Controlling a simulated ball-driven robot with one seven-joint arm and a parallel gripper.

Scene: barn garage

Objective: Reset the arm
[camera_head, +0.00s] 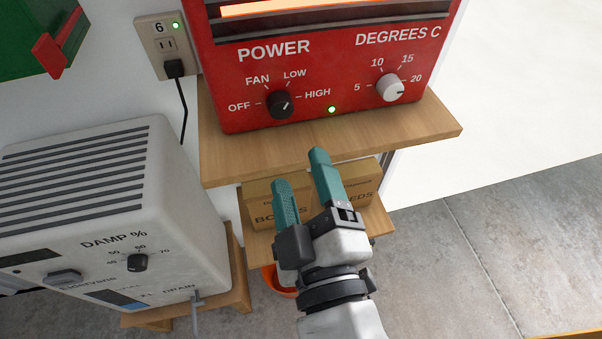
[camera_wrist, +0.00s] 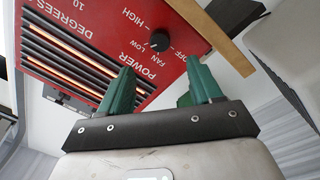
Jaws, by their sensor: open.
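My gripper (camera_head: 298,170) is open and empty, its two green fingers spread apart. In the head view it is in front of the wooden shelf and below the red heater (camera_head: 330,62). The wrist view shows the gripper (camera_wrist: 160,82) with the heater (camera_wrist: 105,45) beyond its fingers. The heater's power knob (camera_head: 280,103) points towards HIGH, and its temperature knob (camera_head: 390,88) is at the right. A green light (camera_head: 331,109) glows on the heater. No finger visibly touches a knob.
The heater stands on a wooden shelf (camera_head: 225,160). Boxes (camera_head: 262,217) sit on a lower shelf behind my fingers. A grey dehumidifier (camera_head: 110,215) stands at the left. A cord (camera_head: 183,110) hangs from the outlet (camera_head: 163,45). Concrete floor (camera_head: 480,250) is open at the right.

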